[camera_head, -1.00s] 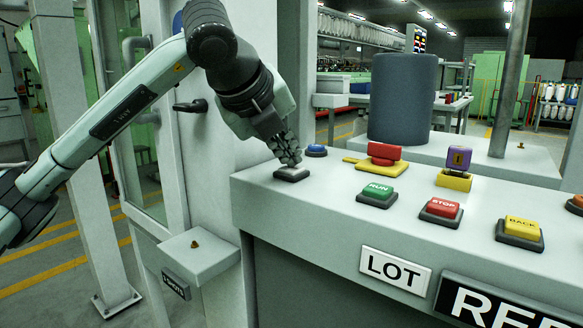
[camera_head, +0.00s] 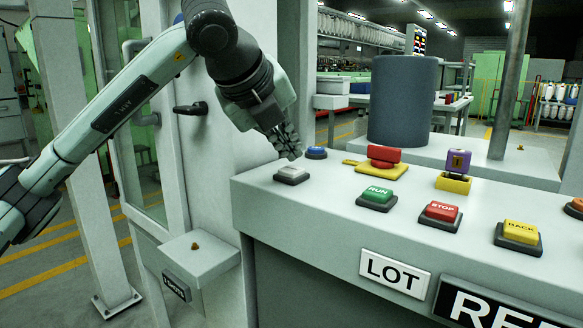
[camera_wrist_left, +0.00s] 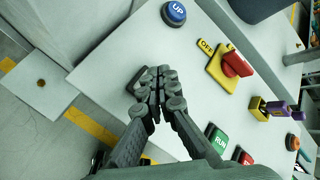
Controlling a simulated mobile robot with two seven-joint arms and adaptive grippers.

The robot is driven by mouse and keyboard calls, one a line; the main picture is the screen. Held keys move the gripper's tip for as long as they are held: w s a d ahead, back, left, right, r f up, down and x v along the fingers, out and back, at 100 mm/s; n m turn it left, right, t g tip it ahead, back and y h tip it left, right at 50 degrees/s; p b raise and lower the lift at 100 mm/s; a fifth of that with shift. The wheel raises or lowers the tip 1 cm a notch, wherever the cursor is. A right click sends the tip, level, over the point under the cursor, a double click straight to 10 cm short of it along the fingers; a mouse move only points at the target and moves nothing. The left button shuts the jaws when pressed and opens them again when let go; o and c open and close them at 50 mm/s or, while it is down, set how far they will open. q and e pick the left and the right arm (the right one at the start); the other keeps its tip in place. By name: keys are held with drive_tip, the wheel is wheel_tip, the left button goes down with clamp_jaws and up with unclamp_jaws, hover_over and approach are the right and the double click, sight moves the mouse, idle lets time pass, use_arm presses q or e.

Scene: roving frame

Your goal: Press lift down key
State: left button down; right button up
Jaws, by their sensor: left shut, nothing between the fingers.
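A pale grey key (camera_head: 291,173) on a dark base sits at the near left corner of the grey console (camera_head: 330,190). No label on it can be read. A blue key (camera_head: 316,152) stands just behind it; in the left wrist view this blue key (camera_wrist_left: 174,13) reads UP. My left gripper (camera_head: 290,151) is shut and empty, its fingertips just above and behind the pale key, seemingly apart from it. In the left wrist view the shut fingers (camera_wrist_left: 155,82) hide most of the pale key. My right gripper is not in view.
A green RUN key (camera_head: 377,196), a red STOP key (camera_head: 441,212) and a yellow RACK key (camera_head: 521,233) line the console front. A red switch on a yellow plate (camera_head: 384,156) and a purple key switch (camera_head: 457,163) stand behind. A small ledge (camera_head: 200,258) juts out at lower left.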

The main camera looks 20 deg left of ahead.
sight(289, 170)
use_arm(q)
drive_tip(key=shift+r+p, duration=1.4)
drive_tip(key=shift+r, duration=1.1)
